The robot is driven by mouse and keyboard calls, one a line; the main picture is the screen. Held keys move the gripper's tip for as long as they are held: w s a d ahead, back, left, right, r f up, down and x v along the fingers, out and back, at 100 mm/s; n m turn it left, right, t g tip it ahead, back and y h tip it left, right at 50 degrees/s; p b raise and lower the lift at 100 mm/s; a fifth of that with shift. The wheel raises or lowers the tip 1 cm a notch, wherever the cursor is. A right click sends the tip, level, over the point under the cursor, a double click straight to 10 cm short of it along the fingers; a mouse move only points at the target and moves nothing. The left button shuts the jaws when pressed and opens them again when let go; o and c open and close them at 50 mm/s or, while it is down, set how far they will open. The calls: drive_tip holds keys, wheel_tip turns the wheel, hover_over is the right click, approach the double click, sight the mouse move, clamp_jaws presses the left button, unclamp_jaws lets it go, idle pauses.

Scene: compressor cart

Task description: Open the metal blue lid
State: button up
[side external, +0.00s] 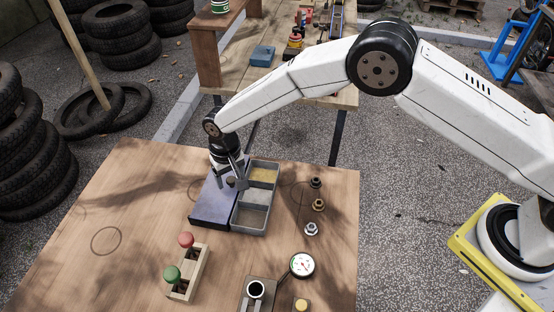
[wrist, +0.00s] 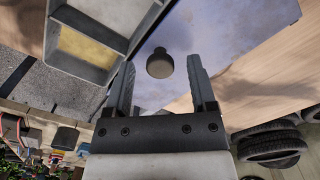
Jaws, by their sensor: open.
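My gripper (side external: 237,180) is low over the lid in the side view. In the wrist view my gripper (wrist: 161,66) is open, with one finger on each side of the knob. Gaps show between the knob and both fingers. In the side view my wrist hides the lid's far end.
A block with red and green knobs (side external: 187,260) stands at the front. A dial gauge (side external: 302,265) and several small fittings (side external: 318,205) stand right of the tray. The table's left part is clear. A second bench (side external: 285,80) stands behind.

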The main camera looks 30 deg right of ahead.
sight(231, 179)
drive_tip(key=shift+r, duration=3.9)
drive_tip(key=shift+d+r, duration=0.15)
drive_tip(key=shift+d, duration=0.05)
drive_tip(key=s+d+r+t, duration=0.1)
drive_tip(key=s+d+r, duration=0.2)
drive_tip(key=d, duration=0.6)
drive_tip(key=s+d+r, duration=0.4)
drive_tip(key=d, duration=0.4)
drive_tip(key=s+d+t, duration=0.1)
drive_tip(key=s+d, duration=0.9)
drive_tip(key=s, duration=0.4)
drive_tip(key=shift+s+d+t, duration=0.3)
drive_tip(key=shift+d, duration=0.05)
